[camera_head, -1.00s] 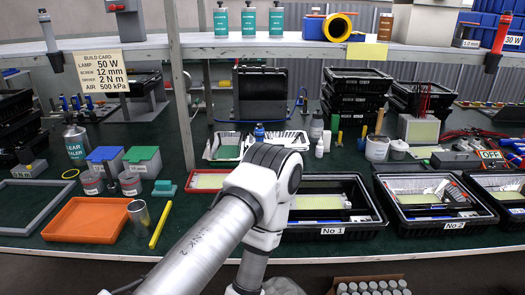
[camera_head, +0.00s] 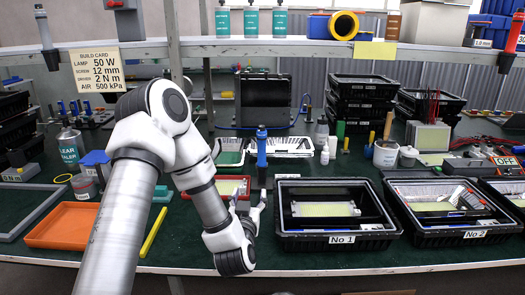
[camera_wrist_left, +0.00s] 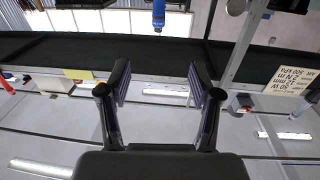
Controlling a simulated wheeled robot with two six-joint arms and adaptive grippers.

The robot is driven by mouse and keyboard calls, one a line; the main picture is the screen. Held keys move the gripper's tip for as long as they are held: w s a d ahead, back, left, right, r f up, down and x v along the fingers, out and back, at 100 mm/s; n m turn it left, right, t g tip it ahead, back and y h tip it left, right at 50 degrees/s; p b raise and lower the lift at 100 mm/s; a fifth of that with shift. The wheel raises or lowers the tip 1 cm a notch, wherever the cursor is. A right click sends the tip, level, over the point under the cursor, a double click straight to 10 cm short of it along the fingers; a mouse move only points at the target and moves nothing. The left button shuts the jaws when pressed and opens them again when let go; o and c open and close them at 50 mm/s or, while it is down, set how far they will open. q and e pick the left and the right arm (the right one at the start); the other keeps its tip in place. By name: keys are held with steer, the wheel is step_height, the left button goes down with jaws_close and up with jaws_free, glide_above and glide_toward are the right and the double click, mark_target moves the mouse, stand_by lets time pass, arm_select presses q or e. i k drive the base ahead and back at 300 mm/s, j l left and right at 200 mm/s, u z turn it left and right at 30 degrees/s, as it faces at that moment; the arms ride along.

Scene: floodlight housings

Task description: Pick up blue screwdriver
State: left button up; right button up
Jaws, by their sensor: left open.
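The blue screwdriver (camera_head: 262,150) stands upright near the middle of the bench, its blue handle up and a dark lower part below. In the left wrist view, a blue handle (camera_wrist_left: 158,14) shows at the top edge, beyond the fingertips and apart from them. My left gripper (camera_head: 252,203) is just in front of and below the screwdriver in the head view, partly hidden by its own wrist. The left wrist view shows its two fingers (camera_wrist_left: 160,82) spread apart with nothing between them. My right gripper is not in view.
Black crates No 1 (camera_head: 338,241) and No 2 (camera_head: 470,234) stand to the right of my left gripper. An orange tray (camera_head: 62,228) and a yellow bar (camera_head: 153,234) lie to the left. A white shelf (camera_head: 300,52) crosses above the bench.

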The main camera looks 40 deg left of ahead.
mark_target(261, 136)
steer(key=i+j, duration=0.7)
